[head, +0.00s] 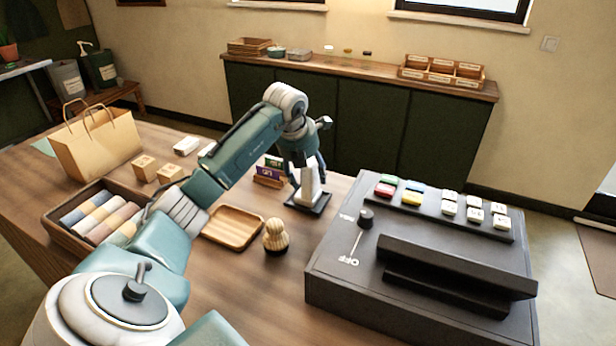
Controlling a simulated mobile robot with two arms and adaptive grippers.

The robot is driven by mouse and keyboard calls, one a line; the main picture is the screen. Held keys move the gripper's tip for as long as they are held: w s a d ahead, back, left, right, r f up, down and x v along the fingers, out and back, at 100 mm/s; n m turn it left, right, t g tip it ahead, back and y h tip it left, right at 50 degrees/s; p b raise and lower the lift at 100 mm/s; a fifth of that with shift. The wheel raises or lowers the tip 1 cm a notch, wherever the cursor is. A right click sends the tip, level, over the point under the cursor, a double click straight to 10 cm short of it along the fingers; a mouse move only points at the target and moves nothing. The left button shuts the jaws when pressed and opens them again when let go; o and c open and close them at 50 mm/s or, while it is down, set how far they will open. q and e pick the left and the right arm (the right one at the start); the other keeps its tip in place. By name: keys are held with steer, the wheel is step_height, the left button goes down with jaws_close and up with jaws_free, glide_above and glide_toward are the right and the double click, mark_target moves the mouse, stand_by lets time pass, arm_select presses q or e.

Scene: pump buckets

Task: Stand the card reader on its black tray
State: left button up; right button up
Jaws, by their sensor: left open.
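The white card reader (310,188) is near the middle of the head view. It looks upright, with its base on or just over the black tray (321,207); I cannot tell whether it touches the tray. My left gripper (307,181) reaches down over the card reader from above. Its jaws are open, with a dark finger on either side of the reader's upper part. The gripper hides part of the reader's top. My right gripper is not in view.
A card holder (269,175) stands just left of the black tray. A wooden tray (233,227) and a ribbed wooden object (276,236) are in front. A big dark console (330,270) with coloured buttons fills the right. A box of rolled cloths (62,238) and a paper bag (98,148) are left.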

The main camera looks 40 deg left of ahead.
arm_select(q)
steer(key=b+v, duration=0.1)
steer(key=v, duration=1)
steer(key=shift+s+f, duration=0.1)
steer(key=shift+f, duration=0.05)
